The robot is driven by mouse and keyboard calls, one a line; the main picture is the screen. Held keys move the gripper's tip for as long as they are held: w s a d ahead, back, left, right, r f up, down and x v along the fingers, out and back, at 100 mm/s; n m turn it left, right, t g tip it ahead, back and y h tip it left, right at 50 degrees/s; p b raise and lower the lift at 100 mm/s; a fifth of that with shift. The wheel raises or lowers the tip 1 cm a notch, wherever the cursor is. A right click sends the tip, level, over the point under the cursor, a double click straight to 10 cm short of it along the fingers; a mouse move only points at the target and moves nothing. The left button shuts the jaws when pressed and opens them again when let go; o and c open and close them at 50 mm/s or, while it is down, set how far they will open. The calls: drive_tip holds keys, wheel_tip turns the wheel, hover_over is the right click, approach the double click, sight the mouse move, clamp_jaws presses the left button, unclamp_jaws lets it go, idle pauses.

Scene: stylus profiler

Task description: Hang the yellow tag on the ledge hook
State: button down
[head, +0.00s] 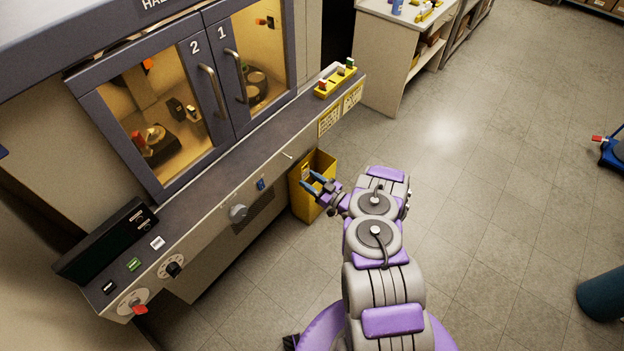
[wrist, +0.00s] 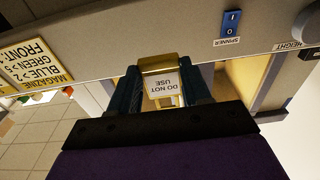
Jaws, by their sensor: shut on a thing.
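The yellow tag (wrist: 164,82) is between my gripper's fingers in the wrist view, with a white "DO NOT USE" label that reads upside down. My gripper (wrist: 163,88) is shut on it. In the head view my gripper (head: 316,183) is just in front of the ledge (head: 215,178), above the yellow bin, and the tag (head: 306,171) shows small at the fingertips. A small pale peg, likely the ledge hook (head: 287,155), sticks out of the ledge front, up and left of the tag and apart from it. I cannot make out the hook in the wrist view.
The yellow bin (head: 302,202) stands on the floor below my gripper. A blue spinner switch (head: 261,184) and a grey knob (head: 238,212) are on the ledge front to the left. A yellow block holder (head: 336,82) sits on the ledge's right end.

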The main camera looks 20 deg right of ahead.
sight(306, 177)
drive_tip(key=b+x, duration=0.1)
drive_tip(key=x, duration=0.1)
drive_tip(key=shift+w+a+f, duration=0.15)
drive_tip(key=shift+w+a, duration=0.05)
drive_tip(key=shift+w, duration=0.15)
drive_tip(key=shift+w+a+b, duration=0.2)
drive_tip(key=shift+w+b, duration=0.4)
drive_tip(key=shift+w, duration=0.1)
drive_tip(key=shift+w+a, duration=0.15)
drive_tip(key=shift+a, duration=0.25)
drive_tip(key=shift+d+p, duration=0.2)
drive_tip(key=shift+p, duration=0.1)
drive_tip(key=shift+a+p, duration=0.1)
drive_tip(key=shift+p, duration=0.3)
drive_tip(key=shift+a, duration=0.1)
idle(0.3)
drive_tip(key=shift+b+x, duration=0.95)
drive_tip(key=shift+x, duration=0.95)
drive_tip(key=shift+f, duration=0.45)
